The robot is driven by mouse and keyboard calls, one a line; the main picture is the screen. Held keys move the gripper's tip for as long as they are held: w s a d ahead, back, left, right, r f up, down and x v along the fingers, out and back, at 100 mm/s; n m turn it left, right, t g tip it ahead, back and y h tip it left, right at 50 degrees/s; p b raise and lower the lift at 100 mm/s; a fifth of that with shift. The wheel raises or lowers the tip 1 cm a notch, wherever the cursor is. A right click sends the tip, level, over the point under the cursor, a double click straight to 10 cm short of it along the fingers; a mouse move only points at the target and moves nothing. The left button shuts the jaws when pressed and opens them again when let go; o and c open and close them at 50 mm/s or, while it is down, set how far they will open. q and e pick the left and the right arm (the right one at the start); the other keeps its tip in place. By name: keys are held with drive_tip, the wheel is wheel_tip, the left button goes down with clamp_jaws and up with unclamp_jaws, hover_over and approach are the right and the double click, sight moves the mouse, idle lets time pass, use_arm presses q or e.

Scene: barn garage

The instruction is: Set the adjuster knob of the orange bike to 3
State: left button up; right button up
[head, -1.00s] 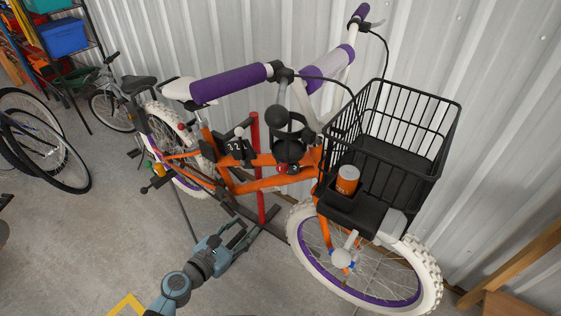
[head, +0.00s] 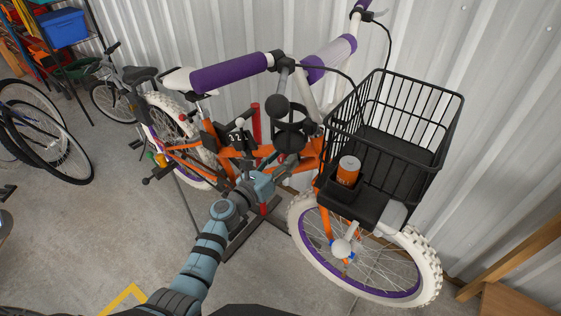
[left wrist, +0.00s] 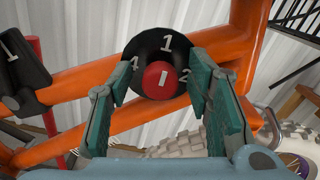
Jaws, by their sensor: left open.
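The orange bike (head: 222,170) stands against the wall in the head view. In the left wrist view, its adjuster knob (left wrist: 160,80) is red with a white mark, set on a black dial (left wrist: 150,48). The numerals 1, 2 and 4 show on the dial, with 1 at the top, and the mark lines up with 1. The rest of the dial is hidden. My left gripper (left wrist: 162,70) is open, its teal fingers on either side of the knob. I cannot tell whether they touch it. In the head view, my left gripper (head: 262,182) is at the bike's frame. My right gripper is not in view.
A black wire basket (head: 445,130) with an orange can (head: 348,170) sits over the front wheel (head: 425,270). A red post (head: 256,118) stands behind the frame. Another black numbered part (left wrist: 22,60) is left of the knob. Open floor (head: 110,225) lies at left.

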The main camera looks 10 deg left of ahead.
use_arm(q)
drive_tip(key=shift+c, duration=0.2)
clamp_jaws()
drive_tip(key=shift+m, duration=0.3)
